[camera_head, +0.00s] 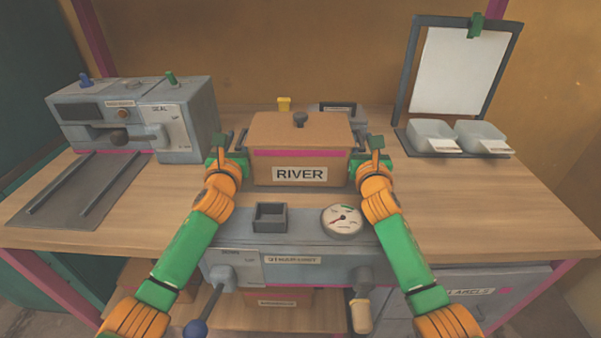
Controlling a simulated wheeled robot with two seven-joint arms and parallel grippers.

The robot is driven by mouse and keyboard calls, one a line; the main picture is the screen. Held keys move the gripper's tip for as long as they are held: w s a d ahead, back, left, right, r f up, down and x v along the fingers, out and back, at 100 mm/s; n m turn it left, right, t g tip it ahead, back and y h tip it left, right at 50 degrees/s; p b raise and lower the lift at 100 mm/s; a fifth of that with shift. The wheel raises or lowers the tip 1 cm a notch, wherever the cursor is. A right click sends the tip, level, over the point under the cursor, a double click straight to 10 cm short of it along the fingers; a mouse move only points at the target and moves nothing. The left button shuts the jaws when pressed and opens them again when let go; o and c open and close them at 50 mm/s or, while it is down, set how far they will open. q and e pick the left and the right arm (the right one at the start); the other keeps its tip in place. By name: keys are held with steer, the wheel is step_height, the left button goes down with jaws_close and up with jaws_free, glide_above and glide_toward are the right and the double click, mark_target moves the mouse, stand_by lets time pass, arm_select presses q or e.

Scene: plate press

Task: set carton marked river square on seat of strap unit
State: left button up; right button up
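The brown carton (299,150) marked RIVER is in the middle of the head view, upright and roughly square to me, with a pink band and a dark knob above its top. My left gripper (232,160) is at its left side and my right gripper (364,160) at its right side, both close against it. Their fingertips are partly hidden, so finger opening and firm contact are unclear. A grey machine (290,250) with a gauge (342,220) and a small open box (270,217) is in front of the carton; its label is not clearly readable. The carton's underside is hidden.
A grey machine (135,115) marked SEAL stands at left with a railed dark plate (80,190) before it. Two clear bins (432,134) and a white board (461,70) stand at back right. A lever with a blue knob (196,328) projects in front.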

arm_select(q)
steer(key=o, duration=0.7)
arm_select(e)
steer(key=shift+a, duration=0.1)
arm_select(q)
steer(key=shift+o, duration=0.2)
steer(key=shift+d, duration=0.3)
arm_select(e)
steer(key=shift+a, duration=0.15)
